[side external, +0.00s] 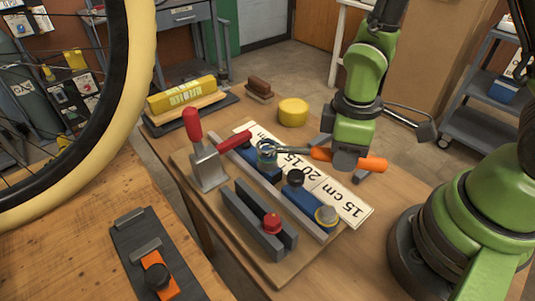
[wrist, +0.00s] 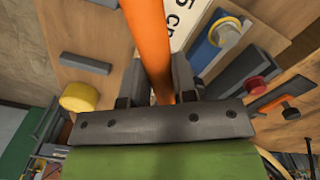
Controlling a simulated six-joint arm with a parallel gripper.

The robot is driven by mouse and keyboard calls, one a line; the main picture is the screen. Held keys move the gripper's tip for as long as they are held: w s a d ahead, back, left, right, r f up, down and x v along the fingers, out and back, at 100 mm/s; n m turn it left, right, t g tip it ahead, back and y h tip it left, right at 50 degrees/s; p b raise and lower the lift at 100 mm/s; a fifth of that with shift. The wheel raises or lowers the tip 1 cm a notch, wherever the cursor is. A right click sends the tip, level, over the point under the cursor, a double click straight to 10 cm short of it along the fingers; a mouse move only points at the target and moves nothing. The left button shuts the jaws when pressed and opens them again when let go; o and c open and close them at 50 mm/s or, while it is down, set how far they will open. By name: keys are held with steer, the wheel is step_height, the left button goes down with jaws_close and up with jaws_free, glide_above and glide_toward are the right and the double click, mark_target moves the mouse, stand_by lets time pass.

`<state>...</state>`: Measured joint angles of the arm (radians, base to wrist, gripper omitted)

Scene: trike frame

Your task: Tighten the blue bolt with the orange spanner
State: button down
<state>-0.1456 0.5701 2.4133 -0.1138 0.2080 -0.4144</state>
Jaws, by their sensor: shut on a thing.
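The orange spanner has an orange handle (side external: 372,163) and a thin metal shank ending in a ring-like head (side external: 267,147). My gripper (side external: 345,158) is shut on the handle, which also runs up between the fingers in the wrist view (wrist: 148,40). The spanner lies roughly level above the fixture board, its head pointing left. What looks like the blue bolt (side external: 266,158) is directly at the head, on the far part of the fixture. I cannot tell whether the head is around the bolt or just above it. The head and this bolt are out of the wrist view.
A red-handled clamp (side external: 206,160) stands left of the spanner head. A black knob (side external: 295,177), a yellow-collared bolt (side external: 327,214) and a red knob (side external: 271,223) stand nearer the front. A yellow round block (side external: 293,112) sits behind. A wheel (side external: 130,110) fills the left side.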

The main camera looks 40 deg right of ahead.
steer(key=shift+r, duration=2.95)
steer(key=shift+s, duration=0.1)
steer(key=shift+s+d+r, duration=0.45)
steer(key=shift+s+r, duration=0.05)
steer(key=shift+s, duration=0.2)
steer(key=shift+s+d+r, duration=0.45)
steer(key=shift+s+r, duration=0.05)
steer(key=shift+s, duration=0.15)
steer(key=shift+s+d+r, duration=0.45)
steer(key=shift+s+r, duration=0.05)
steer(key=shift+s, duration=0.2)
